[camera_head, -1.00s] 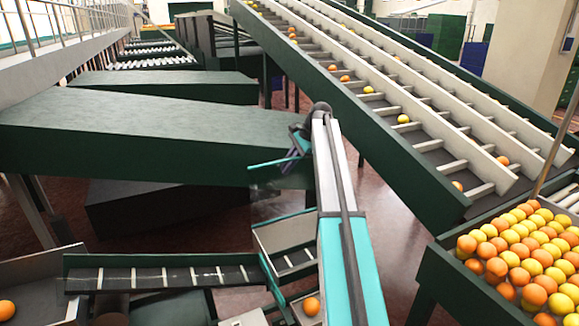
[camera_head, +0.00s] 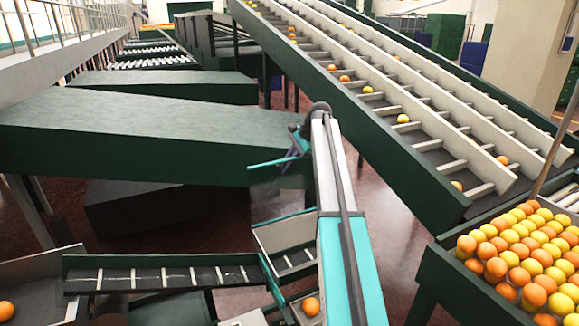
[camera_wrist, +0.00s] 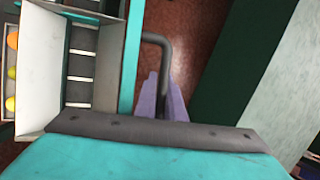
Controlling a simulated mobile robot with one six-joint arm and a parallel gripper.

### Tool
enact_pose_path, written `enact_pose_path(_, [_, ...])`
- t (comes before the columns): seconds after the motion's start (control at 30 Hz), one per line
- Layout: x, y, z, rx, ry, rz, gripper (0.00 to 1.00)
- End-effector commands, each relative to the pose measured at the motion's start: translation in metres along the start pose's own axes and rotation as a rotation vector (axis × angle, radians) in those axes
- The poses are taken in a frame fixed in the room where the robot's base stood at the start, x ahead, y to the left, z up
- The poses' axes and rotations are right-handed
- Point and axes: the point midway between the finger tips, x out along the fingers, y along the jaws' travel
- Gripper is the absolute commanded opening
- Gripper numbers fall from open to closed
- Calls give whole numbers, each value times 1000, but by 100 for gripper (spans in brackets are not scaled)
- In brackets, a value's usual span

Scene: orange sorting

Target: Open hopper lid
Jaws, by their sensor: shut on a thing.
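The hopper lid (camera_head: 268,164) shows in the head view as a thin teal panel, nearly edge-on, raised above the open box (camera_head: 283,232). In the wrist view its teal edge (camera_wrist: 131,62) runs up the picture, with a bent grey handle (camera_wrist: 160,42) on its right side. My gripper (camera_head: 293,162) has purple fingers and is shut on the handle; in the wrist view my gripper (camera_wrist: 171,98) is at the handle's lower end. The exact contact is partly hidden by my grey wrist part.
A long dark green housing (camera_head: 130,135) lies behind and left of my gripper. A sloping conveyor (camera_head: 390,120) with fruit rises at right, above a full fruit bin (camera_head: 450,262). A slatted belt (camera_head: 150,276) crosses the lower left. Reddish floor (camera_head: 385,240) shows to the right of my arm.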

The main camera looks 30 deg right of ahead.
Motion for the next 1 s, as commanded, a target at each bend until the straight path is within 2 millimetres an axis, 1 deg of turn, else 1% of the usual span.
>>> enact_pose_path(0.03, [8, 5, -2, 2, -1, 13, 0])
enact_pose_path(0.07, [8, 5, -1, 2, -1, 14, 11])
enact_pose_path(0.1, [8, 5, -1, 2, -2, 14, 17])
enact_pose_path(0.27, [6, 3, -1, 1, -2, 9, 17])
enact_pose_path(0.3, [12, 6, 8, 3, -1, 14, 17])
enact_pose_path(0.53, [8, 4, 0, 2, -2, 12, 17])
enact_pose_path(0.77, [5, 3, -3, 2, 0, 10, 17])
enact_pose_path(0.87, [2, 3, -2, 2, 0, 9, 17])
enact_pose_path(1.0, [-8, 2, -2, 1, 0, 7, 17])
